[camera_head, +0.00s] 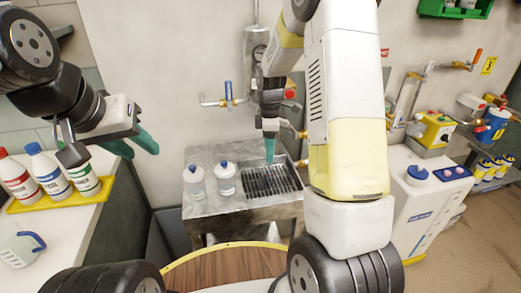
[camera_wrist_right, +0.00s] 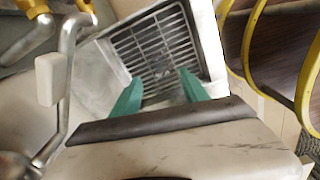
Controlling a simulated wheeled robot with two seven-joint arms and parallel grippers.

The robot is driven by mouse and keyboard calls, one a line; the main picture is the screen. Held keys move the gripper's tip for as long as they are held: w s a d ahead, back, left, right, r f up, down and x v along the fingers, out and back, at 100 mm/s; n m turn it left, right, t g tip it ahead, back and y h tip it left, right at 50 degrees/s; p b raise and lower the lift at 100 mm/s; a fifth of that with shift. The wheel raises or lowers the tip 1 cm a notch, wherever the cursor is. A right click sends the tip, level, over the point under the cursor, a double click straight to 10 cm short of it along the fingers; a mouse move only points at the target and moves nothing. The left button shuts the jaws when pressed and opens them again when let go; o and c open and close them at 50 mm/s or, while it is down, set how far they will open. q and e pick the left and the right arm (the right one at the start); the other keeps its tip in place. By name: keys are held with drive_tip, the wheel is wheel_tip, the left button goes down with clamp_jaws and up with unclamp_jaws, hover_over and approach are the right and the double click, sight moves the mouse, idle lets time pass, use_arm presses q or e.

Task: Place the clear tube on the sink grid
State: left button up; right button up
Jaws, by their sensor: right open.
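The sink grid (camera_head: 268,181) is a dark slatted grate set in the metal sink top, and it also shows in the right wrist view (camera_wrist_right: 152,48). My right gripper (camera_head: 270,150) points down above the grid. In the right wrist view its two green fingers (camera_wrist_right: 160,92) stand apart with nothing visible between them. I cannot make out a separate clear tube. My left gripper (camera_head: 132,147) is open and empty at the left, away from the sink.
Several bottles (camera_head: 50,172) stand in a yellow tray on the left counter, with a white jug (camera_head: 20,245) in front. Pipes and a blue-handled valve (camera_head: 228,92) are on the wall behind the sink. A round wooden top (camera_head: 225,268) is in front. A white cabinet (camera_head: 425,205) stands right.

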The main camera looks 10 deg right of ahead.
drive_tip(key=s+r+m+t+y, duration=0.1)
drive_tip(key=s+r+m+t, duration=0.1)
drive_tip(key=s+r+m, duration=0.45)
drive_tip(key=s+r+m+t, duration=0.1)
drive_tip(key=s+r, duration=0.2)
drive_tip(key=r, duration=0.6)
drive_tip(key=s+r+m+t, duration=0.1)
drive_tip(key=s+r+m, duration=0.1)
drive_tip(key=s, duration=0.3)
drive_tip(key=s+a+r+m+t, duration=0.1)
drive_tip(key=s+r+m, duration=0.1)
drive_tip(key=s, duration=0.3)
drive_tip(key=s+a+r+m+t+y, duration=0.1)
drive_tip(key=s+m, duration=0.3)
drive_tip(key=shift+s+r, duration=0.4)
drive_tip(key=shift+o, duration=0.5)
drive_tip(key=shift+a, duration=0.1)
